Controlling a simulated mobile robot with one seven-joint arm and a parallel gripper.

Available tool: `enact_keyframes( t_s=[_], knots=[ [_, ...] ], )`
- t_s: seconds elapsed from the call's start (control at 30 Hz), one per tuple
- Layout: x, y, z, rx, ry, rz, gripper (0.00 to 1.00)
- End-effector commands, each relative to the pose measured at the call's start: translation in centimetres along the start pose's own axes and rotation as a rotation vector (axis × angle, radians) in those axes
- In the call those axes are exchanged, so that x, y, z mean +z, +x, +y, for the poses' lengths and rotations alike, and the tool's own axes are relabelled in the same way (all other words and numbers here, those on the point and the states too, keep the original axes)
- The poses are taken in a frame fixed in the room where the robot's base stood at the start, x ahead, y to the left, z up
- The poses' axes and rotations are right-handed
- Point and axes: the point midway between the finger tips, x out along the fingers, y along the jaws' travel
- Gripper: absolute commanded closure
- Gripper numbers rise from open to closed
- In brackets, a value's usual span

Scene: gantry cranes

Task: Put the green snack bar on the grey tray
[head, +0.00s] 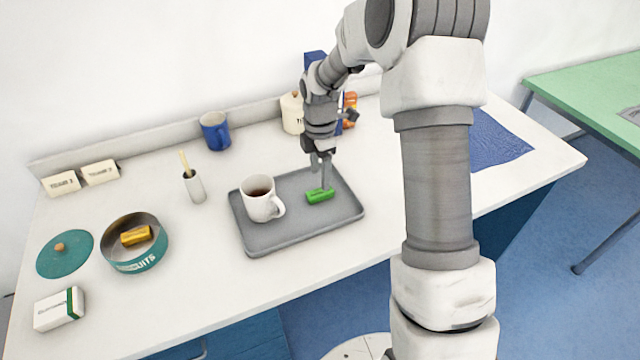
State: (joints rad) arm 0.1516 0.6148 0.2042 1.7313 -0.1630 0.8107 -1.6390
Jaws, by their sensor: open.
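The green snack bar (320,195) lies on the right part of the grey tray (290,236). My gripper (321,180) is open and points down just above and behind the bar. Its fingertips are at or very near the bar; I cannot tell whether they touch it. A white mug (260,199) with dark liquid stands on the tray to the left of the bar.
A biscuit tin (134,259) holds a gold-wrapped bar (136,235); its teal lid (64,253) lies left. A blue cloth (495,140) lies right.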

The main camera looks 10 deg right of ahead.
Motion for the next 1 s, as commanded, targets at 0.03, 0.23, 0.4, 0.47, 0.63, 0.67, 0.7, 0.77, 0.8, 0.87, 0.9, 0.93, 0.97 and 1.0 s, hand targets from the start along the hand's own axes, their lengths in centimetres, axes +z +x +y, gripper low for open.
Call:
enact_keyframes(
  t_s=[0.03, 0.23, 0.4, 0.47, 0.63, 0.67, 0.7, 0.77, 0.8, 0.87, 0.9, 0.93, 0.97, 1.0],
  knots=[
    [0.1, -1.3, 0.1, 0.004, 0.001, -0.001, 0.34],
    [0.0, -5.0, 0.1, 0.003, 0.001, 0.0, 0.34],
    [0.0, -6.5, -0.1, 0.001, 0.003, 0.0, 0.34],
    [-0.1, -7.1, -0.2, 0.005, 0.016, -0.003, 0.34],
    [-0.4, -10.2, -1.9, 0.043, 0.146, -0.027, 0.34],
    [-0.5, -11.0, -2.4, 0.053, 0.183, -0.032, 0.34],
    [-0.6, -12.0, -3.2, 0.069, 0.237, -0.038, 0.34],
    [-0.9, -13.6, -4.4, 0.094, 0.321, -0.044, 0.34],
    [-1.0, -14.5, -5.2, 0.11, 0.379, -0.046, 0.34],
    [-1.3, -15.8, -6.5, 0.137, 0.463, -0.047, 0.34],
    [-1.4, -16.6, -7.4, 0.155, 0.52, -0.046, 0.34],
    [-1.5, -17.2, -8.1, 0.168, 0.563, -0.045, 0.34],
    [-1.7, -17.8, -8.8, 0.182, 0.606, -0.042, 0.34],
    [-1.9, -18.5, -9.7, 0.2, 0.661, -0.037, 0.34]
  ],
)
